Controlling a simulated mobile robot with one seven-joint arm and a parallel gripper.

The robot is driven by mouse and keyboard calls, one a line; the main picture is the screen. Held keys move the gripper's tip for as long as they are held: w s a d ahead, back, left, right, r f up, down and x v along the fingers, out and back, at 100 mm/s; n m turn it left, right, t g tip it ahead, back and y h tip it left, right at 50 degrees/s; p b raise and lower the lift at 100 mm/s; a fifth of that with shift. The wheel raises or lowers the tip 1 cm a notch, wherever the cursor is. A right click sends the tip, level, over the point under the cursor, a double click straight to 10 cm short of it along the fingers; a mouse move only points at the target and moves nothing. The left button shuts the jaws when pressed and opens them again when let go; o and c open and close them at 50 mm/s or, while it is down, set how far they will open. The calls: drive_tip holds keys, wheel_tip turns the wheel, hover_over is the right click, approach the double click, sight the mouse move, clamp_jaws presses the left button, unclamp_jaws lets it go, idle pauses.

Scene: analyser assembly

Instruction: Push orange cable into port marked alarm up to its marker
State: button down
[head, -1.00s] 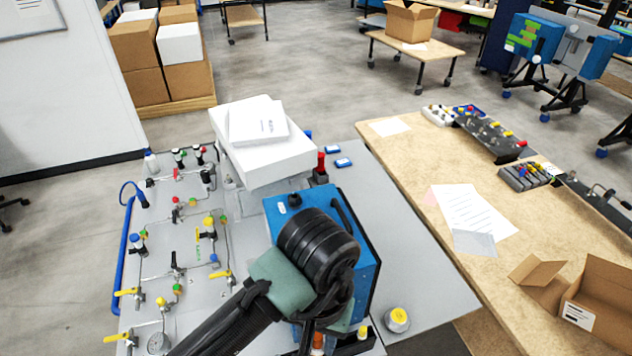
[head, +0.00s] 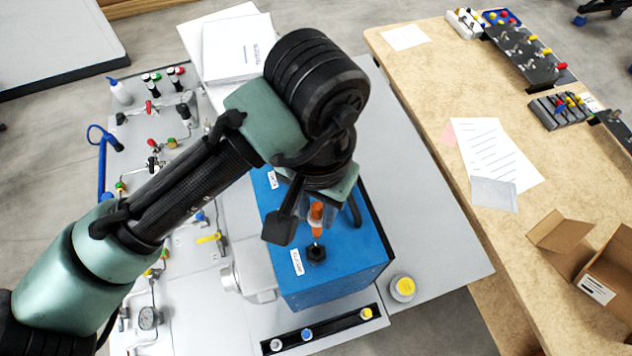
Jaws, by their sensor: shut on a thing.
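My gripper (head: 314,206) is above the blue box (head: 340,280), pointing down. It is shut on the orange cable (head: 316,215), whose orange body shows between the dark fingers. The cable's narrow lower end points down at a black port (head: 317,254) on the box top. It looks just above the port; I cannot tell whether they touch. A white label (head: 297,262) sits left of this port, and its print is too small to read surely. Another label (head: 272,179) is farther back, and any port there is hidden by my arm. No marker on the cable can be made out.
A black strip (head: 340,331) with grey, blue and yellow plugs lies in front of the box. A round yellow-topped part (head: 402,288) stands to the right. The valve panel (head: 215,290) is at left. White boxes (head: 236,48) are behind. The grey table at right is mostly clear.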

drive_tip(key=shift+s+f, duration=0.35)
drive_tip(key=shift+f, duration=0.1)
drive_tip(key=f, duration=0.1)
drive_tip(key=f+b, duration=0.2)
drive_tip(key=shift+w+f, duration=0.25)
drive_tip(key=shift+s+f+b, duration=0.1)
drive_tip(key=shift+f+b, duration=0.4)
drive_tip(key=shift+b, duration=0.2)
drive_tip(key=shift+s+a+f, duration=0.1)
drive_tip(key=shift+f, duration=0.15)
drive_tip(key=shift+f+b, duration=3.45)
drive_tip(key=shift+f, duration=0.7)
drive_tip(key=c, duration=0.5)
unclamp_jaws()
